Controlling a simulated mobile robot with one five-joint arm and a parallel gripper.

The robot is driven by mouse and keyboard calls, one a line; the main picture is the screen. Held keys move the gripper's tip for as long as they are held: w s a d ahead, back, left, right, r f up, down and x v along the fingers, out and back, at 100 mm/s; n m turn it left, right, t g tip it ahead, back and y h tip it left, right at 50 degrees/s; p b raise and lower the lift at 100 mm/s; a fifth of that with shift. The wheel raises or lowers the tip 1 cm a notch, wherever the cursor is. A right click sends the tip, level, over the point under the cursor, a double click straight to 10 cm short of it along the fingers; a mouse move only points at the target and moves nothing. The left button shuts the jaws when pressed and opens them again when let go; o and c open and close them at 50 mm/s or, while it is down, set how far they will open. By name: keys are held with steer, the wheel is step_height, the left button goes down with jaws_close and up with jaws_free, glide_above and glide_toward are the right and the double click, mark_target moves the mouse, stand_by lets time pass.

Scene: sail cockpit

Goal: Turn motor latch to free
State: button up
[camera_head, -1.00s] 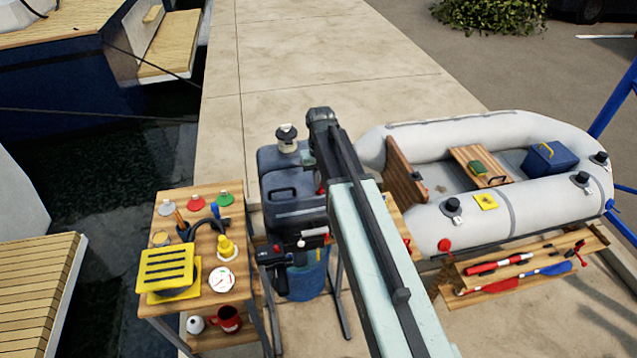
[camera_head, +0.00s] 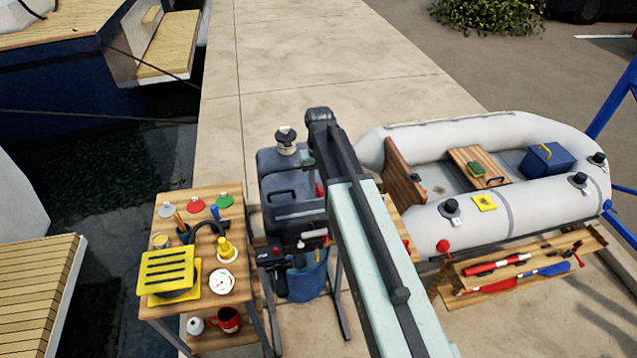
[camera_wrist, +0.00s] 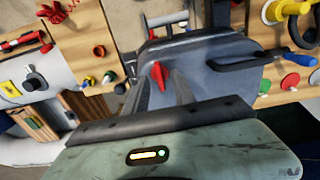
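The outboard motor has a dark blue-grey cowl (camera_head: 290,185) and stands upright on a stand, left of my arm in the head view. In the wrist view its cowl (camera_wrist: 215,78) lies ahead of my gripper. A red lever (camera_wrist: 157,76) on the motor's side, which looks like the latch, shows between my two fingers; a bit of red also shows beside my arm in the head view (camera_head: 320,189). My gripper (camera_wrist: 162,90) has its fingers apart, around or just short of the lever. I cannot tell whether they touch it. My arm hides that side of the motor in the head view.
A wooden table (camera_head: 205,310) with a yellow slotted block (camera_head: 168,270), a gauge and coloured discs stands left. A blue bucket (camera_head: 308,278) sits below the motor. A grey inflatable boat (camera_head: 500,222) and a wooden rack with paddles (camera_head: 490,286) are right. Open dock lies behind.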

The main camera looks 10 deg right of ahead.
step_height(320, 180, up, 7)
steer(key=p, duration=0.6)
steer(key=shift+f, duration=0.1)
steer(key=shift+f, duration=0.25)
steer(key=b, duration=0.6)
glide_above(321, 201)
steer(key=w, duration=0.1)
step_height(321, 201, down, 5)
steer(key=shift+f, duration=0.2)
steer(key=s+f+b, duration=0.1)
steer(key=f+b, duration=0.1)
steer(key=s+f+b, duration=0.1)
steer(key=s, duration=0.1)
steer(key=shift+s+a+f+b, duration=0.2)
steer(key=shift+s+f+b, duration=0.05)
steer(key=shift+f+b, duration=0.15)
steer(key=s+f+b, duration=0.2)
steer(key=s, duration=0.7)
steer(key=shift+f, duration=0.2)
